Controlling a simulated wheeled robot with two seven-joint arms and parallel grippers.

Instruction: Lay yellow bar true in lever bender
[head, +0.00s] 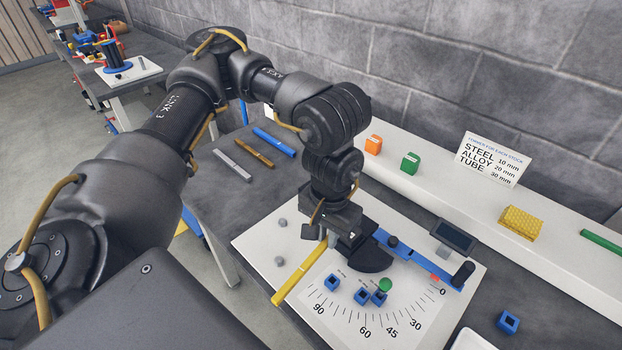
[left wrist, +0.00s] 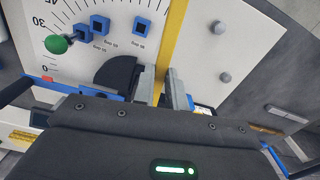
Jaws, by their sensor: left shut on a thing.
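The yellow bar (head: 298,276) slants over the left part of the lever bender's white plate (head: 262,245), its near end past the plate's front-left edge. My left gripper (head: 332,238) is shut on the bar near its far end. The left wrist view shows the bar (left wrist: 172,38) running between the two fingers (left wrist: 167,88), beside the black rounded former (left wrist: 117,74). The blue lever (head: 415,261) with its black handle lies right of the former, near the 0 mark. I cannot tell whether the bar touches the plate. My right gripper is not in view.
Several blue square blocks (head: 362,297) and a green-topped knob (head: 385,285) are on the scale. Grey pegs (head: 279,261) stand left of the bar. Grey, brown and blue bars (head: 273,142) lie behind on the table. A sign (head: 487,160) and coloured blocks stand on the white ledge.

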